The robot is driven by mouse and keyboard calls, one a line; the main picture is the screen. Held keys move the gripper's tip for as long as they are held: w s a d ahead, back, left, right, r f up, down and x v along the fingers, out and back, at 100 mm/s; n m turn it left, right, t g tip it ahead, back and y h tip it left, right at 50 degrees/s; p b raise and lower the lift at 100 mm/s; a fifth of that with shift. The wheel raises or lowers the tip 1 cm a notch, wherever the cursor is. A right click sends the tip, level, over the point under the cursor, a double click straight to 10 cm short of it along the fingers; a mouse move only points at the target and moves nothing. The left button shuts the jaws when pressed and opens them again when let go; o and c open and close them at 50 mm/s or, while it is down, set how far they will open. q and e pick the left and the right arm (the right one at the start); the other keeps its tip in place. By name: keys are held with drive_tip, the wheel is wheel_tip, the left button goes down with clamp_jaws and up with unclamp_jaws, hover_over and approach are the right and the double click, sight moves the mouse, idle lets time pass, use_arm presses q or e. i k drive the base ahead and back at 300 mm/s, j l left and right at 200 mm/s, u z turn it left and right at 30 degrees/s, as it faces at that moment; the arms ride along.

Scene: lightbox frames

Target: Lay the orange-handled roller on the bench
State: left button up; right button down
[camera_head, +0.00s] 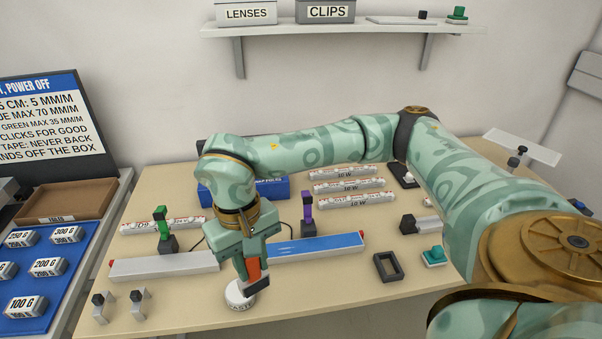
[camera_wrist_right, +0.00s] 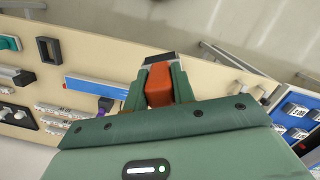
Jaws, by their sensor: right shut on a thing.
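My right gripper (camera_head: 249,262) points down over the front part of the bench (camera_head: 190,318), its fingers shut on the orange handle of the roller (camera_head: 253,268). The roller's dark end hangs below the fingers, just above or beside a white round labelled thing (camera_head: 236,296); I cannot tell whether they touch. In the right wrist view the orange handle (camera_wrist_right: 159,86) sits between the green fingers (camera_wrist_right: 158,90), with a grey and dark head beyond it. My left gripper is not in view.
A long grey bar (camera_head: 165,265) and a blue-topped bar (camera_head: 318,247) lie behind the gripper. Green (camera_head: 162,226) and purple (camera_head: 307,210) clamps stand behind them. A dark frame (camera_head: 387,266) and two small hooks (camera_head: 138,303) lie nearby. Bare bench shows at front right of the gripper.

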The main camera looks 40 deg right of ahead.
sight(325, 285)
drive_tip(key=z, duration=1.05)
